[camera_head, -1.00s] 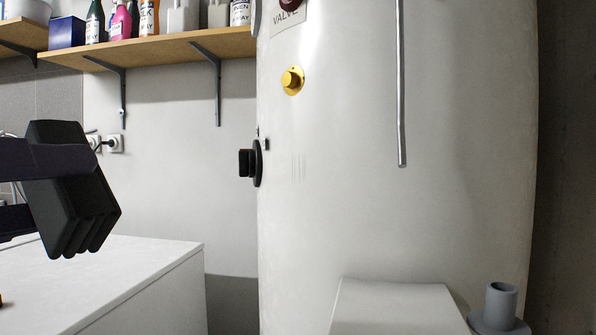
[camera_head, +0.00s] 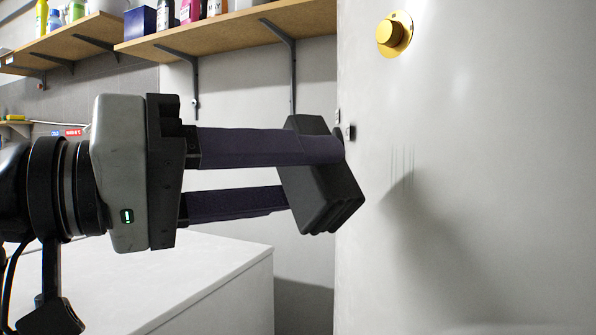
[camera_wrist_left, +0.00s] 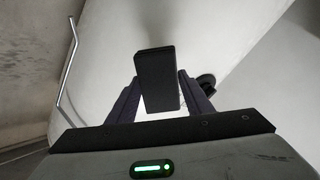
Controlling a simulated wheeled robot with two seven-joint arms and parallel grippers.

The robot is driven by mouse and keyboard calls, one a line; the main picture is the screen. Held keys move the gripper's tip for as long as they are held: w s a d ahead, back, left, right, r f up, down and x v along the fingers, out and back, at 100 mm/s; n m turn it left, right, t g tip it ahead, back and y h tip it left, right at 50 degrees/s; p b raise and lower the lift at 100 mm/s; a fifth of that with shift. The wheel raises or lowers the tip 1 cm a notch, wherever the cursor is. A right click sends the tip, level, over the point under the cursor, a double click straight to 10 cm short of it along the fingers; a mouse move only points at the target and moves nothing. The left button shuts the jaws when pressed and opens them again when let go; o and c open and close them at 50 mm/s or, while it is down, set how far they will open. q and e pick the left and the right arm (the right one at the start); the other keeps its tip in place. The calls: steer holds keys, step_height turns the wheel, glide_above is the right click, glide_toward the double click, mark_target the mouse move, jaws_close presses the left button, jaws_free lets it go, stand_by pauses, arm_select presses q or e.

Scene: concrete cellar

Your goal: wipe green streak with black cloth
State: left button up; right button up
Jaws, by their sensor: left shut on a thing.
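The black cloth (camera_head: 322,195) is a thick folded pad, tilted, in the head view. My left gripper (camera_head: 312,172) is shut on it. The pad also shows between the fingers in the left wrist view (camera_wrist_left: 155,80). It is held beside the left edge of the big white tank (camera_head: 480,220); I cannot tell whether it touches. The streak (camera_head: 402,160) shows as a few faint, thin, greyish upright lines on the tank, to the right of the pad and apart from it in the picture. Its green colour is not clear. My right gripper is out of view.
A yellow knob (camera_head: 392,34) sticks out of the tank above the streak. A wooden shelf (camera_head: 225,30) with bottles hangs on the wall behind. A white worktop (camera_head: 200,275) lies below my left arm. The tank face around the streak is clear.

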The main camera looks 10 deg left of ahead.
mark_target(328, 171)
arm_select(q)
steer(key=shift+w+d, duration=0.25)
steer(key=shift+w, duration=0.15)
steer(key=shift+w+d+r, duration=0.1)
steer(key=shift+d, duration=0.15)
steer(key=shift+p+x, duration=0.55)
steer(key=shift+x, duration=0.65)
steer(key=shift+w+d, duration=0.3)
steer(key=shift+d, duration=0.55)
steer(key=shift+w+d, duration=0.1)
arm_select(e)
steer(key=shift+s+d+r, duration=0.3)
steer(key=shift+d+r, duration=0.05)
arm_select(q)
steer(key=shift+w+d, duration=0.2)
steer(key=shift+d, duration=0.05)
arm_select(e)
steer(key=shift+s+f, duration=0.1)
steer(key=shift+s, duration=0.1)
arm_select(q)
steer(key=shift+w+d, duration=0.4)
steer(key=shift+d, duration=0.15)
